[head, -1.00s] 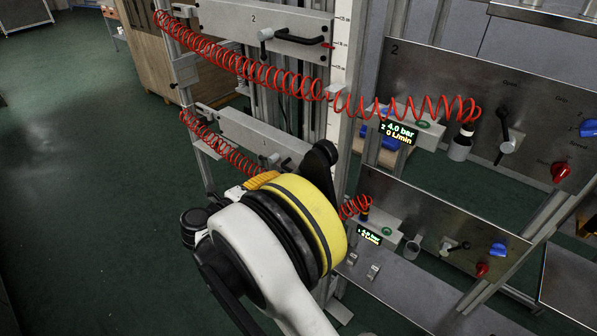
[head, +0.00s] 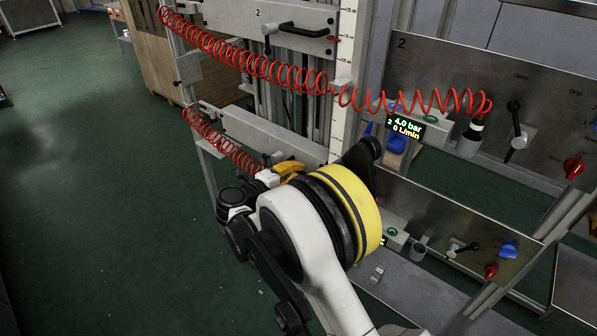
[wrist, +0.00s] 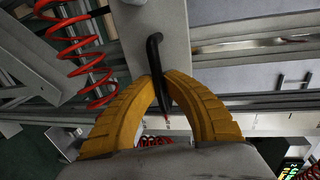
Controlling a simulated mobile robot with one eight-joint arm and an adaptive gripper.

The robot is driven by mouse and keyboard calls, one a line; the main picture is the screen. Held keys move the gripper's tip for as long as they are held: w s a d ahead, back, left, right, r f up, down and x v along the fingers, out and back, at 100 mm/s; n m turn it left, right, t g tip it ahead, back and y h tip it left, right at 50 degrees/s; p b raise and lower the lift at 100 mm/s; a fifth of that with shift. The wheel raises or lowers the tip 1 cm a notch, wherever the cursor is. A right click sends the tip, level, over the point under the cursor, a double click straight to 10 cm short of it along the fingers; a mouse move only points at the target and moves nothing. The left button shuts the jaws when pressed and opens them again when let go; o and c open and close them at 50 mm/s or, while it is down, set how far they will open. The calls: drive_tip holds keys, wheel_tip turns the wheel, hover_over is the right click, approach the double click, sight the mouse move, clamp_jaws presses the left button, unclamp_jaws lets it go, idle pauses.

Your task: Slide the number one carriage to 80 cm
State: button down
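The number one carriage (head: 250,130) is the lower grey plate marked 1 on the upright frame. My arm hides its right part in the head view. In the wrist view the plate (wrist: 135,40) shows with its black bar handle (wrist: 155,55). My gripper (wrist: 162,78) has yellow ribbed fingers curved in from both sides, their tips close together with the handle between them. In the head view the gripper (head: 290,168) is at the carriage's lower right. The white scale strip (head: 345,60) stands right of the plates; its figures are too small to read.
The number two carriage (head: 290,25) with its own handle is above. Red coiled hoses (head: 265,70) run from the frame to the right. Steel control panels (head: 465,90) with knobs and a 4.0 bar display (head: 407,127) stand at right. Open green floor (head: 80,190) lies at left.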

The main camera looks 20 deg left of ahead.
wheel_tip(320, 180, down, 11)
drive_tip(key=b, duration=0.4)
drive_tip(key=shift+r, duration=0.2)
drive_tip(key=shift+s, duration=0.1)
drive_tip(key=c, duration=1.5)
unclamp_jaws()
drive_tip(key=shift+f, duration=0.1)
drive_tip(key=shift+o, duration=0.2)
drive_tip(key=v, duration=1.2)
